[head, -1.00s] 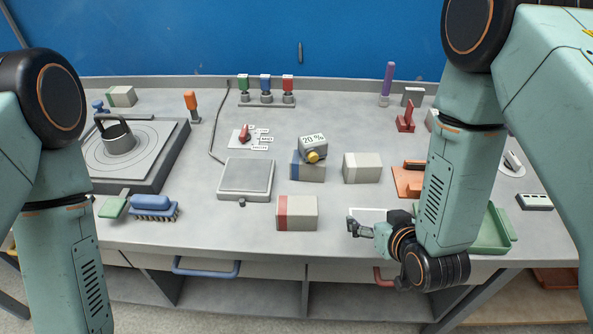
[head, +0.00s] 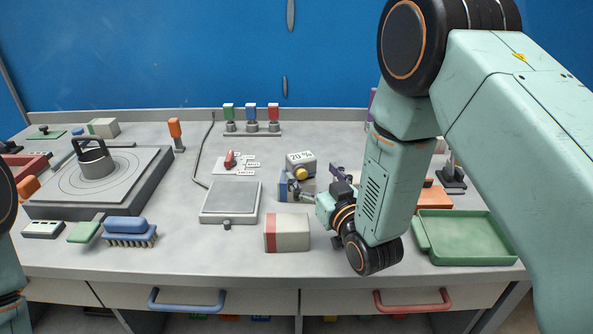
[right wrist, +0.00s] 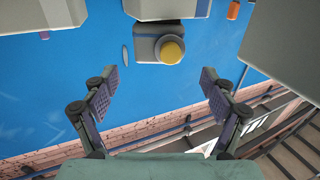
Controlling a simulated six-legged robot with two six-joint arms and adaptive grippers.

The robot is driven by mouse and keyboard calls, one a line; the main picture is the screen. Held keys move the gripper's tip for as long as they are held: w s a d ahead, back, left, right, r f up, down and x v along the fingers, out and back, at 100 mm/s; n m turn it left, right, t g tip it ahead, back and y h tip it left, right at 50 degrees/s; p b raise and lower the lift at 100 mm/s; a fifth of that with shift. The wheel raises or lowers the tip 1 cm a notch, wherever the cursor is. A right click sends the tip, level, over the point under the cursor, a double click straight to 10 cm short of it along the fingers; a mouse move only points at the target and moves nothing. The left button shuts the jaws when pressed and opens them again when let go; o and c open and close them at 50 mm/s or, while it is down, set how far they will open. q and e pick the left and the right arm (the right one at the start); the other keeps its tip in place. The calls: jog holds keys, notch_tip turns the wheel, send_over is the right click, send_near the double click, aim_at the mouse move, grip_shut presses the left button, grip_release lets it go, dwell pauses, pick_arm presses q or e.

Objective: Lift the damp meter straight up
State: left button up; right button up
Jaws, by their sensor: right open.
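The damp meter, a grey box marked "20 %" (head: 301,158) with a yellow knob, rests on a block with a blue band (head: 284,186). My right gripper (head: 317,184) is at the near right of the meter, partly overlapping the blue-banded block in the head view. In the right wrist view, the gripper (right wrist: 155,88) is open and empty, its two fingers spread wide. The meter (right wrist: 145,46) appears upside down there, beyond the fingertips and between their lines, knob facing the camera. My left gripper is out of view.
A block with a red band (head: 291,233) stands in front of the meter. A grey block (right wrist: 285,40) is close on the right in the wrist view. A scale-like plate (head: 230,198) lies to the left, a green tray (head: 468,252) to the right.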

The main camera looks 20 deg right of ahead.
aim_at(305, 164)
jog(key=w, duration=0.4)
jog(key=shift+w, duration=0.35)
jog(key=shift+w+a+f, duration=0.1)
jog(key=shift+w+a, duration=0.1)
jog(key=shift+w, duration=0.1)
